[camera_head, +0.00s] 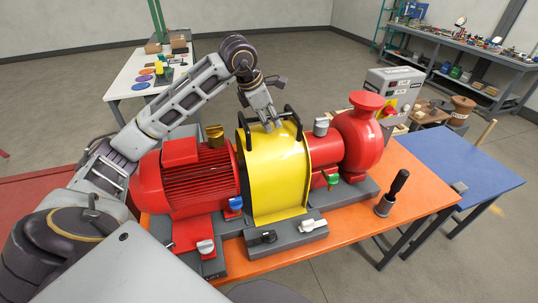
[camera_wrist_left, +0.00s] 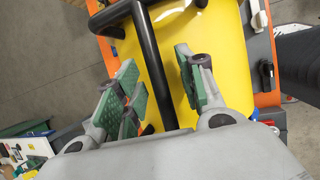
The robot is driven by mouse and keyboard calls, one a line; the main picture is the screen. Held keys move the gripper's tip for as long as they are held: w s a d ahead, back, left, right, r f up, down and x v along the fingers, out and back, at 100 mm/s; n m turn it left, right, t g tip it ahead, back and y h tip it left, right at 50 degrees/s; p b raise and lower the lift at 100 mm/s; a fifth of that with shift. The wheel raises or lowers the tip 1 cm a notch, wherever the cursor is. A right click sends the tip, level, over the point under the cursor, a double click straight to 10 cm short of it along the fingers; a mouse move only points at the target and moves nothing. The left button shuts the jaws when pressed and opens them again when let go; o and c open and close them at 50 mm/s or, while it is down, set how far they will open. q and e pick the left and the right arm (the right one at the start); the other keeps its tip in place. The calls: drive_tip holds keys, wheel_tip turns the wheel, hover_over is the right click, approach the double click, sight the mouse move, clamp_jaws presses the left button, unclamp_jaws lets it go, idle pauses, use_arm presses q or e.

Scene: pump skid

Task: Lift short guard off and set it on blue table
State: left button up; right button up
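The short guard is a yellow curved cover (camera_head: 278,175) over the middle of the skid, between the red motor and the red pump. It has black bar handles (camera_head: 291,115) on top. It also shows in the left wrist view (camera_wrist_left: 210,50), with a black handle bar (camera_wrist_left: 158,65) running between my fingers. My left gripper (camera_head: 268,126) is over the guard's top among the handles. Its green-padded fingers (camera_wrist_left: 160,85) stand apart, with gaps beside the bar. The blue table (camera_head: 458,165) stands at the right, its top mostly bare. My right gripper is not in view.
The red motor (camera_head: 185,180) and red pump (camera_head: 360,140) flank the guard on an orange table (camera_head: 405,190). A black-handled tool (camera_head: 393,192) stands in a holder at the right. A grey control box (camera_head: 395,90) stands behind the pump. Small clamps (camera_head: 313,225) line the base's front.

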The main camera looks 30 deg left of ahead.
use_arm(q)
drive_tip(key=shift+f+b, duration=0.25)
drive_tip(key=shift+b, duration=0.05)
idle(0.8)
clamp_jaws()
idle(0.3)
drive_tip(key=shift+r, duration=0.1)
